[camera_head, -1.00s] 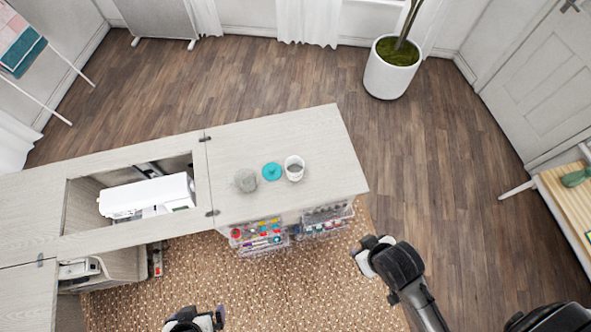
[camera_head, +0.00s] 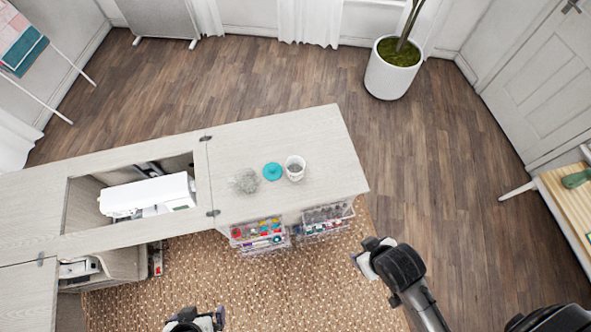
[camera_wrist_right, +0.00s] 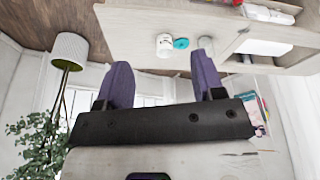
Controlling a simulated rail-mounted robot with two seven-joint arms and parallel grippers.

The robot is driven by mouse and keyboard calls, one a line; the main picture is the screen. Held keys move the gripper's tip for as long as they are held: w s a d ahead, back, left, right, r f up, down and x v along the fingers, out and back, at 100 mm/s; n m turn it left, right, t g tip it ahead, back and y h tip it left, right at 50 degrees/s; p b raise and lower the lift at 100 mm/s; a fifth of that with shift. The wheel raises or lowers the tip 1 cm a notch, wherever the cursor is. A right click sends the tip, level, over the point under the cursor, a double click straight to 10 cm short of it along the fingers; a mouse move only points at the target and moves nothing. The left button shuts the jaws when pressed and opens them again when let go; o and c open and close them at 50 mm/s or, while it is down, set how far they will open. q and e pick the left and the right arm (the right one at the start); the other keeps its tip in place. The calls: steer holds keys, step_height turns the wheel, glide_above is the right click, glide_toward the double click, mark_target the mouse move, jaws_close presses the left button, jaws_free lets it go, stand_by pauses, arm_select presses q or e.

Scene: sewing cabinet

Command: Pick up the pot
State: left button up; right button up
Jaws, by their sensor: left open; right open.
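A small white pot (camera_head: 295,168), open at the top, stands upright on the pale cabinet top (camera_head: 325,135). In the right wrist view the pot (camera_wrist_right: 164,45) shows beyond and between my right fingers. A teal disc (camera_head: 272,171) and a fuzzy grey ball (camera_head: 246,181) lie to its left. My left gripper (camera_head: 195,317) is open at the bottom edge of the head view, partly cut off and well away from the pot. My right gripper (camera_wrist_right: 162,60) is open and empty, apart from the pot; in the head view it is near the cabinet's front right corner.
A white sewing machine (camera_head: 148,196) sits in the cabinet's opening. Clear drawers (camera_head: 258,236) with colourful supplies are under the front edge. A large white planter (camera_head: 388,78) stands on the floor behind. A wooden table (camera_head: 565,195) is at right. The cabinet top right of the pot is clear.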

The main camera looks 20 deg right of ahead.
steer(key=o, duration=0.7)
steer(key=shift+w+a, duration=0.1)
